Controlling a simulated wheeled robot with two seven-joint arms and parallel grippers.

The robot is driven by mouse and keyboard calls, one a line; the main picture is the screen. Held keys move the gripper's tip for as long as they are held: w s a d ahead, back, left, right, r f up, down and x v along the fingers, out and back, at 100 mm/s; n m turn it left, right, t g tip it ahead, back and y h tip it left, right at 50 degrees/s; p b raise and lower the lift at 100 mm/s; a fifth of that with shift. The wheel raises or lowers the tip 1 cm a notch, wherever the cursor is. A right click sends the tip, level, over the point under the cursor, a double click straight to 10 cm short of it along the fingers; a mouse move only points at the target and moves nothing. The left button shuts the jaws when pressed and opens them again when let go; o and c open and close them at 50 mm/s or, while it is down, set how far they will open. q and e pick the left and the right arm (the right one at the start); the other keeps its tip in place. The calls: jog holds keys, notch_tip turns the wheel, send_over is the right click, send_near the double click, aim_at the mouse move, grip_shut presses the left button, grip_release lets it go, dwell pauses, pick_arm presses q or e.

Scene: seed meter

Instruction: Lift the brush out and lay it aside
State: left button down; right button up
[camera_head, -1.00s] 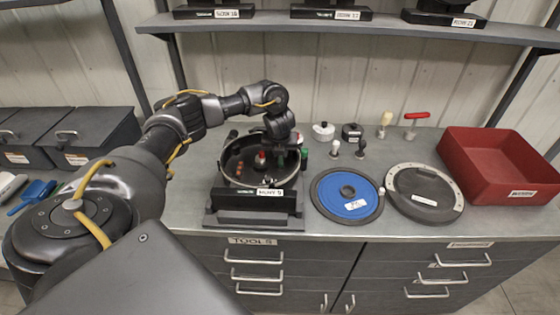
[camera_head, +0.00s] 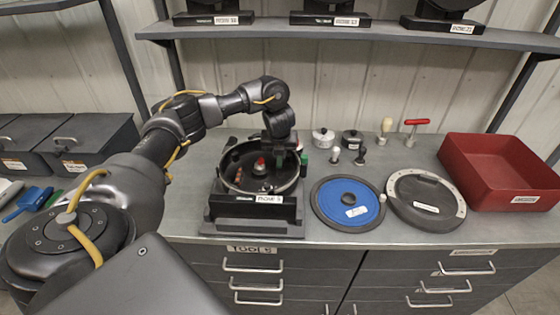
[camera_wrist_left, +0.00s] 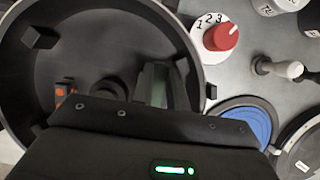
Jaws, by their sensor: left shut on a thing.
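The round black seed meter housing (camera_head: 225,188) stands on the bench, open at the top. My left gripper (camera_head: 280,152) reaches down over its right side. In the left wrist view, a grey-green block (camera_wrist_left: 160,84), which appears to be the brush, is between my left fingers at the inner right side of the housing (camera_wrist_left: 185,35). The gripper is shut on it. The gripper body hides its lower part, and I cannot tell whether it is clear of the housing. My right gripper is not in view.
A blue disc (camera_head: 335,193) and a grey round cover (camera_head: 420,186) lie right of the housing. A red bin (camera_head: 490,180) stands further right. Small pegs and knobs stand behind the discs. A white dial with a red knob (camera_wrist_left: 220,36) is beside the housing. Dark lidded bins (camera_head: 80,135) stand left.

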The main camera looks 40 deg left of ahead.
aim_at(278, 164)
pick_arm(q)
jog(key=p+v, duration=0.1)
jog(key=v, duration=0.1)
jog(key=p+v, duration=0.1)
jog(key=v, duration=0.2)
jog(key=s+p+v, duration=0.1)
jog(key=p+v, duration=0.1)
jog(key=shift+s+d, duration=0.25)
jog(key=shift+d, duration=0.15)
jog(key=s+d+r+p, duration=0.1)
jog(key=s+d+r, duration=0.2)
jog(key=s, duration=0.5)
jog(key=shift+s+d+r, duration=0.3)
jog(key=shift+d+r, duration=0.1)
jog(key=shift+d, duration=0.5)
jog(key=shift+r, duration=0.1)
notch_tip(278, 164, up, 7)
jog(key=p, duration=0.8)
